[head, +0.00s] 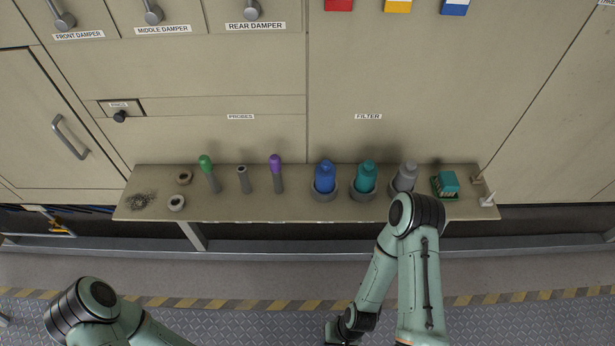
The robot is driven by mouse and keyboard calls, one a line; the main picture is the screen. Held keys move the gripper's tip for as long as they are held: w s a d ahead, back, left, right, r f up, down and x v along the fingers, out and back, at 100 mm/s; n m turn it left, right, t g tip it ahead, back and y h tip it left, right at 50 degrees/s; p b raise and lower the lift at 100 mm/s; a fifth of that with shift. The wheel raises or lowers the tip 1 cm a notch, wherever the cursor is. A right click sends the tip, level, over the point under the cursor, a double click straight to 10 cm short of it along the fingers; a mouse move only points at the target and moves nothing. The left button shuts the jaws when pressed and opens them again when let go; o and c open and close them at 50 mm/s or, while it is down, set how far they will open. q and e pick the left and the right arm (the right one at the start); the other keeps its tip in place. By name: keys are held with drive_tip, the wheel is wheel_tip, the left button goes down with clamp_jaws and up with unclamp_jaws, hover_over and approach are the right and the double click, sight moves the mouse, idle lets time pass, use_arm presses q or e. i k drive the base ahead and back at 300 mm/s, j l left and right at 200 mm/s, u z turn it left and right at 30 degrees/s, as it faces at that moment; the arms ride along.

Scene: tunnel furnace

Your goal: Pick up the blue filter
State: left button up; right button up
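The blue filter (325,177) stands upright in a round grey holder (323,195) on the narrow shelf, below the FILTER label and left of a teal filter. My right arm comes up from the bottom with its elbow in front of the shelf's right part, then folds back down. The dark part at its lower end is near the bottom edge; the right gripper's fingers do not show. Only a bent part of my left arm shows at the bottom left, and the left gripper is out of the frame. Nothing touches the blue filter.
A teal filter (366,176) and a grey filter (405,176) stand in holders to the right, the grey one's holder partly behind my right elbow. A green-teal block (447,184) is beyond.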

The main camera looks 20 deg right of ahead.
sight(325, 171)
drive_tip(key=j+z, duration=0.15)
drive_tip(key=z, duration=0.2)
drive_tip(key=j+z, duration=0.2)
drive_tip(key=z, duration=0.2)
drive_tip(key=j+z, duration=0.15)
drive_tip(key=z, duration=0.2)
